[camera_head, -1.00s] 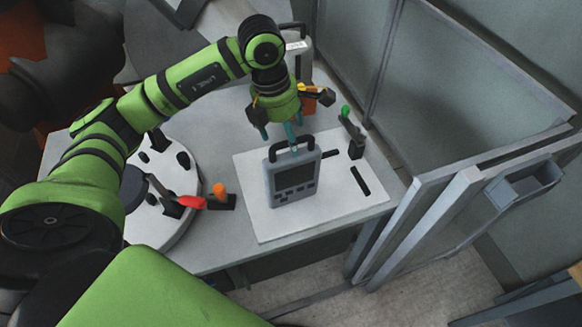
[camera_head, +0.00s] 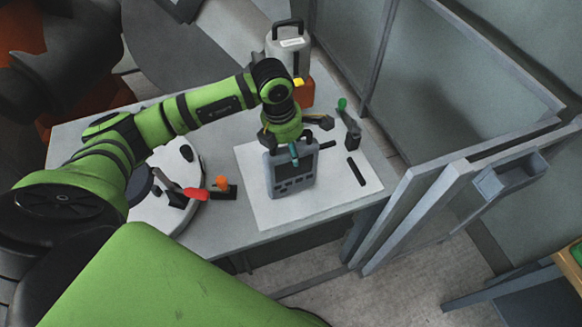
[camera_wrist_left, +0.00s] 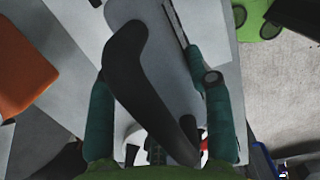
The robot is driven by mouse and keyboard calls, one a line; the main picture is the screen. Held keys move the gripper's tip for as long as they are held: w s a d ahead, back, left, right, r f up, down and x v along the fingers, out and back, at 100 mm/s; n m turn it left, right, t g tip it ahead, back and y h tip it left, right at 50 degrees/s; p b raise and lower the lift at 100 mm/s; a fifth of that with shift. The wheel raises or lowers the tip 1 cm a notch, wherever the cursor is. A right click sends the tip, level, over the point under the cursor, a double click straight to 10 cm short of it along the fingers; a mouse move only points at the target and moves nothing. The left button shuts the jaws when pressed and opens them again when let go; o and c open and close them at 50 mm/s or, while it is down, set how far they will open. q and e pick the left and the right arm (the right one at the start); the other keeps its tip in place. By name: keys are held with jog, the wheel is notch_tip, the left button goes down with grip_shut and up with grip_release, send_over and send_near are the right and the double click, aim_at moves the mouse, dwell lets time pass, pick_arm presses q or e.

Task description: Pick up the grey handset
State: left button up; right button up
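The grey handset (camera_head: 297,181) stands upright on a white sheet (camera_head: 250,165) on the table, with its screen and buttons facing the head camera. My left gripper (camera_head: 293,148) is over its top, pointing down, and hides the handset's handle in the head view. In the left wrist view a dark handle (camera_wrist_left: 128,62) runs between the two teal fingers of the left gripper (camera_wrist_left: 160,105). The fingers are wide apart, one on each side of the handle, and do not look closed on it. My right gripper is not in view.
A grey canister (camera_head: 288,52) and an orange block (camera_head: 302,92) stand behind the gripper. A green-knobbed tool (camera_head: 349,125) stands to the right. A red-handled tool (camera_head: 195,193) and an orange piece (camera_head: 222,183) are left. Glass panels (camera_head: 440,110) bound the table's right side.

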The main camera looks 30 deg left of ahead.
pick_arm(q)
grip_shut()
jog(key=shift+r, duration=0.1)
